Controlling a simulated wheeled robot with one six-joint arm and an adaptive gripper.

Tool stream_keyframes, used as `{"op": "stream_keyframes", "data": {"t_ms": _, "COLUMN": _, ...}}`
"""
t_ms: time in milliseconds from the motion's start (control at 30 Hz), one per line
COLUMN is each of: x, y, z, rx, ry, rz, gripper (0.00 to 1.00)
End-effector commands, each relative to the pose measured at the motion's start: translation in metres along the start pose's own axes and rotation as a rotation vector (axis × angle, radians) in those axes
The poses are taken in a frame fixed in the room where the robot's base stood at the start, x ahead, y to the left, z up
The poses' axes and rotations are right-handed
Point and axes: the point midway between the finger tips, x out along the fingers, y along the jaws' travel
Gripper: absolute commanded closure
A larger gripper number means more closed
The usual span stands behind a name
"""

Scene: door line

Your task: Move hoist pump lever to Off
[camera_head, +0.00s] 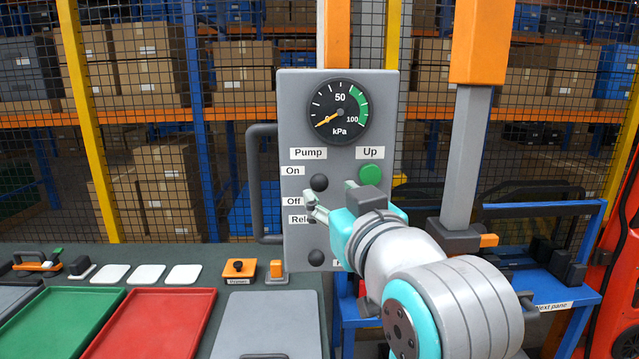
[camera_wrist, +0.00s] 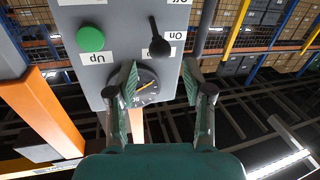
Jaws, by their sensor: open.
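A grey control panel (camera_head: 298,100) stands upright with "Pump" and "Up" labels. The pump lever (camera_head: 319,182) shows as a black knob right of the "On" label (camera_head: 292,171), above the "Off" label (camera_head: 292,201). The upside-down wrist view shows the lever (camera_wrist: 158,46) with its round end beside "On" and a thin stem toward the "Off" side. My gripper (camera_head: 314,205) is in front of the panel around "Off", partly covering the lower "Release" label. In the wrist view its fingers (camera_wrist: 160,70) are apart and empty; the lever appears beyond their tips. Contact is not visible.
The gauge (camera_head: 338,111) reads low. A green button (camera_head: 371,173) is right of the lever, and another black knob (camera_head: 316,257) is below. A dark handle (camera_head: 255,185) projects at the panel's left. Red (camera_head: 150,325) and green trays lie on the bench.

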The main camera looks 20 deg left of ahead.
Motion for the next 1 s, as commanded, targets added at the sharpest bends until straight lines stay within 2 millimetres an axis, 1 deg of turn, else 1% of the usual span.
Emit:
{"op": "stream_keyframes", "data": {"t_ms": 33, "x": 0.01, "y": 0.0, "z": 0.0, "rx": 0.0, "ry": -0.002, "rz": -0.001, "gripper": 0.49}}
{"op": "stream_keyframes", "data": {"t_ms": 200, "x": 0.038, "y": -0.001, "z": 0.0, "rx": 0.001, "ry": -0.001, "rz": 0.0, "gripper": 0.49}}
{"op": "stream_keyframes", "data": {"t_ms": 400, "x": 0.059, "y": 0.0, "z": 0.0, "rx": 0.001, "ry": 0.0, "rz": 0.0, "gripper": 0.49}}
{"op": "stream_keyframes", "data": {"t_ms": 533, "x": 0.064, "y": 0.0, "z": 0.0, "rx": 0.001, "ry": 0.001, "rz": 0.0, "gripper": 0.49}}
{"op": "stream_keyframes", "data": {"t_ms": 800, "x": 0.065, "y": 0.0, "z": 0.0, "rx": 0.001, "ry": 0.001, "rz": 0.0, "gripper": 0.49}}
{"op": "stream_keyframes", "data": {"t_ms": 867, "x": 0.065, "y": 0.0, "z": 0.0, "rx": 0.001, "ry": 0.001, "rz": 0.0, "gripper": 0.64}}
{"op": "stream_keyframes", "data": {"t_ms": 900, "x": 0.065, "y": 0.0, "z": 0.0, "rx": 0.001, "ry": 0.001, "rz": 0.0, "gripper": 0.74}}
{"op": "stream_keyframes", "data": {"t_ms": 967, "x": 0.065, "y": 0.0, "z": 0.0, "rx": 0.001, "ry": 0.001, "rz": 0.0, "gripper": 0.89}}
{"op": "stream_keyframes", "data": {"t_ms": 1000, "x": 0.065, "y": 0.0, "z": 0.0, "rx": 0.001, "ry": 0.001, "rz": 0.0, "gripper": 0.99}}
